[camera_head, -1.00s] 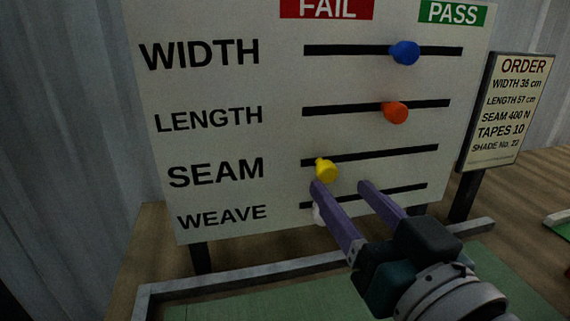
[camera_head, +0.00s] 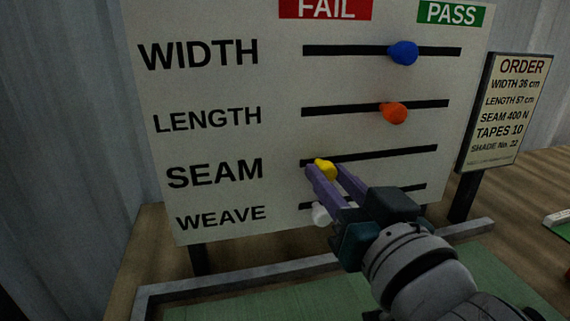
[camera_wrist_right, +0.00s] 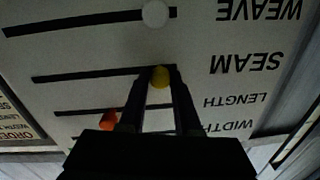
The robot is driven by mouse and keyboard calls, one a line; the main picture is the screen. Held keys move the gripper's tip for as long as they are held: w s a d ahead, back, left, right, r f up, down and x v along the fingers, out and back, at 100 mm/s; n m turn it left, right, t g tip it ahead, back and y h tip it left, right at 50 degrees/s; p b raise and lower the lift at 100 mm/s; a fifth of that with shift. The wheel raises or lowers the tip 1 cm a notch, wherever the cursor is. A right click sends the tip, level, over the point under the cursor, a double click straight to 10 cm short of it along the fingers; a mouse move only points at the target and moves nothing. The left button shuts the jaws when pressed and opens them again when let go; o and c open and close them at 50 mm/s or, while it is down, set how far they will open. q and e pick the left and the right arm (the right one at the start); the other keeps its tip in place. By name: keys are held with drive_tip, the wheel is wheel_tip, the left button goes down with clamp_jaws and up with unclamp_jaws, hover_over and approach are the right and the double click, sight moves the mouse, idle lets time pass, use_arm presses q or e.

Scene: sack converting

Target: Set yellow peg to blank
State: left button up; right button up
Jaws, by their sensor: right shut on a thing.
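The yellow peg (camera_head: 325,167) sits at the left, FAIL end of the SEAM slot (camera_head: 400,156) on the upright white board (camera_head: 220,90). It also shows in the right wrist view (camera_wrist_right: 160,77), between the fingertips. My right gripper (camera_head: 326,170) is shut on the yellow peg, its purple fingers on either side of it. The fingers and hand cover part of the WEAVE slot. My left gripper is not in view.
The blue peg (camera_head: 403,53) is right of middle in the WIDTH slot, and the orange peg (camera_head: 394,113) is in the LENGTH slot. The white peg (camera_head: 321,215) is in the WEAVE slot, just below my fingers. An order sign (camera_head: 505,110) stands at right.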

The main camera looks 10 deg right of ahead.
clamp_jaws()
idle(0.8)
